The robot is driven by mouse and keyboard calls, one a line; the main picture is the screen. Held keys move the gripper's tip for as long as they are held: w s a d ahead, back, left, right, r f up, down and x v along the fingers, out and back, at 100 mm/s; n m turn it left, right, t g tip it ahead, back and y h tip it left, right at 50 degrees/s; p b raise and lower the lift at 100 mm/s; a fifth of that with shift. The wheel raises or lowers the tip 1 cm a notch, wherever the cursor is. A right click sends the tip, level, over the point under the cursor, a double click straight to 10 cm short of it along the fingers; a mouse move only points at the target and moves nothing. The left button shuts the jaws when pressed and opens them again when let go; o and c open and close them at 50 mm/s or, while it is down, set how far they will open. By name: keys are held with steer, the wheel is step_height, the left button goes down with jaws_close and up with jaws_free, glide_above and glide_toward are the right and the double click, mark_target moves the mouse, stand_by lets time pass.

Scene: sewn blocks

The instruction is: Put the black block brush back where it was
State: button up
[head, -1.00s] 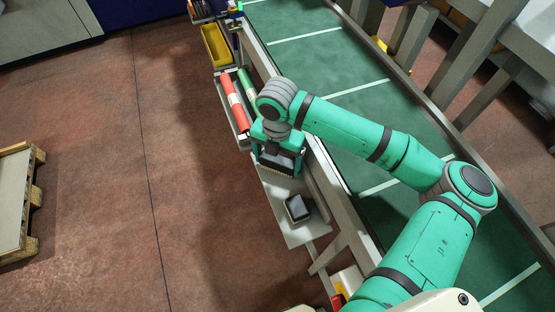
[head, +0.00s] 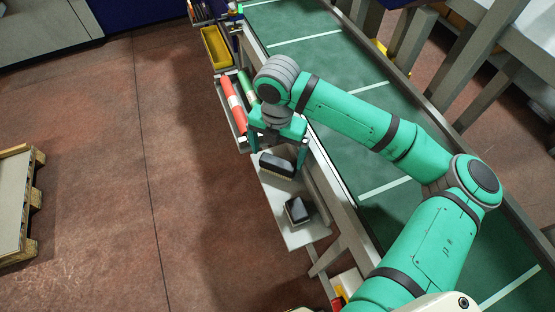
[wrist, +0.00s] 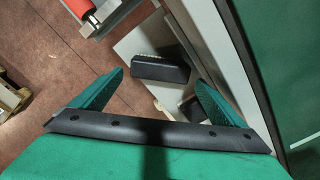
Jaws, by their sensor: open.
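The black block brush (head: 277,165), with pale bristles along its lower edge, rests on the light grey shelf (head: 268,192) beside the conveyor. It also shows in the wrist view (wrist: 161,69), lying crosswise beyond my fingertips. My gripper (head: 278,149) is open and empty, just above and behind the brush in the head view. In the wrist view its two green fingers (wrist: 160,79) are spread wide, with a gap between them and the brush. I cannot tell the exact height of the fingers over the shelf.
A second dark block with a pale base (head: 298,209) sits nearer on the same shelf. A tray holding a red roll (head: 232,103) and a green roll (head: 247,87) lies beyond, then a yellow bin (head: 215,46). The green conveyor (head: 330,75) runs along the right.

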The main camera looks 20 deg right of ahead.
mark_target(277, 163)
step_height(277, 163, up, 6)
steer(key=shift+r, duration=0.2)
stand_by(0.5)
